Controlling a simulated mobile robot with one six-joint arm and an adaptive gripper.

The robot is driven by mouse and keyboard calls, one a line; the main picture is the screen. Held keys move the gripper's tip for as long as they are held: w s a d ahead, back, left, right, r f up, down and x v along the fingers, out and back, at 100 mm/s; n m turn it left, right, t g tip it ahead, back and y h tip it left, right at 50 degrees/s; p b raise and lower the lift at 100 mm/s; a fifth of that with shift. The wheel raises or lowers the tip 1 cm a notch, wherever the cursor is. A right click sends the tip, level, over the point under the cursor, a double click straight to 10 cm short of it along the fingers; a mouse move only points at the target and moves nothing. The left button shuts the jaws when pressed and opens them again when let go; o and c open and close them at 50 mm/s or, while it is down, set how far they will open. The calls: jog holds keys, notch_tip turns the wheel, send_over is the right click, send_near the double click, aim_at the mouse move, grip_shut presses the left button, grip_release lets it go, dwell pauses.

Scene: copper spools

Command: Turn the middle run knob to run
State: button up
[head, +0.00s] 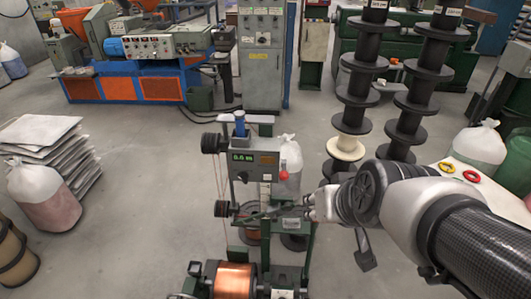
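A winding machine (241,180) with a grey-green panel stands in the middle of the head view. It has a small green display (241,157) reading about 0.0 m and a red round knob or button (284,174) at its right edge. Which control is the middle run knob, and how it is set, I cannot make out. My gripper (250,213) reaches in from the right, its dark fingers pointing left across the lower panel. They cover part of the panel. Whether they touch anything, or are open or shut, is too small to tell.
A copper spool (234,281) sits low on the machine. Tall stacks of black spools (358,95) stand behind my arm at the right. A grey cabinet (262,75) and a blue-orange machine (140,75) stand behind. Stacked sheets (45,150) are at left; the floor between is clear.

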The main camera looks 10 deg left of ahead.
jog(key=w+a+f+n+t+p, duration=0.1)
jog(key=w+a+f+t+p, duration=0.1)
jog(key=w+a+f, duration=0.55)
jog(key=w+a+f+n+t+p, duration=0.1)
jog(key=w+a+f+t+p, duration=0.15)
jog(key=w+a, duration=0.85)
jog(key=n+t+p, duration=0.1)
jog(key=t+p, duration=0.2)
send_near(242, 180)
notch_tip(242, 180, up, 3)
jog(key=s, duration=0.2)
jog(key=s+f+n+t+h+p, duration=0.1)
jog(key=s+f+n+t, duration=0.25)
jog(key=s+f, duration=0.25)
jog(key=shift+m, duration=0.45)
jog(key=w, duration=0.5)
jog(key=w+a+b, duration=0.1)
jog(key=w, duration=0.5)
jog(key=w+b, duration=0.1)
jog(key=w, duration=0.5)
jog(key=shift+a, duration=0.15)
jog(key=shift+c, duration=0.4)
grip_shut()
